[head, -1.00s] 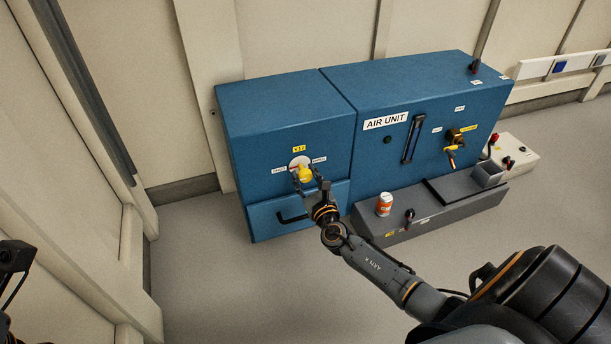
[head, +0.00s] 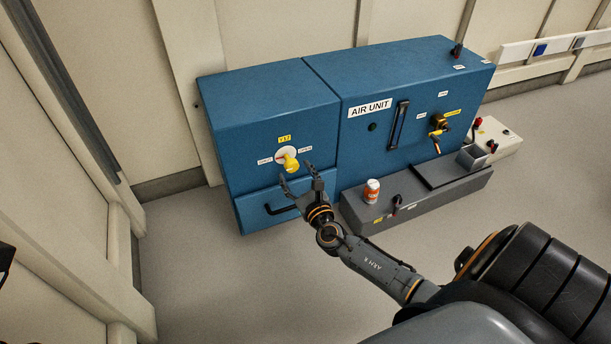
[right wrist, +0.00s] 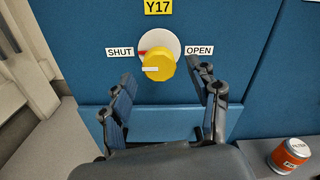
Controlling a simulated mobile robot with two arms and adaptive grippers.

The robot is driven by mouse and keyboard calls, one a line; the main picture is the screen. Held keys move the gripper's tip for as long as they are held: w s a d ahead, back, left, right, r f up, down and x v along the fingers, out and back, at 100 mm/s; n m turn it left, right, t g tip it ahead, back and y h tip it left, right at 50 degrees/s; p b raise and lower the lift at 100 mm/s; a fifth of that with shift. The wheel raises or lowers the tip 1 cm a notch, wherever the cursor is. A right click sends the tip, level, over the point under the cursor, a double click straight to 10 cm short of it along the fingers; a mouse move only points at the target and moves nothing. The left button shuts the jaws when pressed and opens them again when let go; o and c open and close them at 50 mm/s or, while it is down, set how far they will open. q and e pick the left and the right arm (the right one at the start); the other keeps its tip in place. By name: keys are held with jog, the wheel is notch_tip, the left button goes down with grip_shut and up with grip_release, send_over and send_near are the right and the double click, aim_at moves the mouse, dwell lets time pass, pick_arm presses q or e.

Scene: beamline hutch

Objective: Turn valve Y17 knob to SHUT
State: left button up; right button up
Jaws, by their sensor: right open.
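The valve Y17 knob (head: 290,163) is yellow and sits on a white round plate on the front of the left blue cabinet. It also shows in the right wrist view (right wrist: 159,67), under the yellow Y17 label (right wrist: 158,7). The SHUT label (right wrist: 119,53) is left of it and the OPEN label (right wrist: 199,50) right. A red mark (right wrist: 142,53) shows at the plate's left, on the SHUT side. My right gripper (head: 296,175) is open and empty, its fingers pointing at the cabinet just in front of and below the knob. Only a dark sliver shows at the left edge.
An orange and white can (head: 371,191) stands on the low grey box (head: 420,200), right of my right gripper. A dark drawer handle (head: 279,210) is below the knob. Floor at the left is clear.

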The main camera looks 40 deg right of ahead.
jog(key=v, duration=0.8)
jog(key=shift+s+a, duration=0.1)
jog(key=shift+s, duration=0.05)
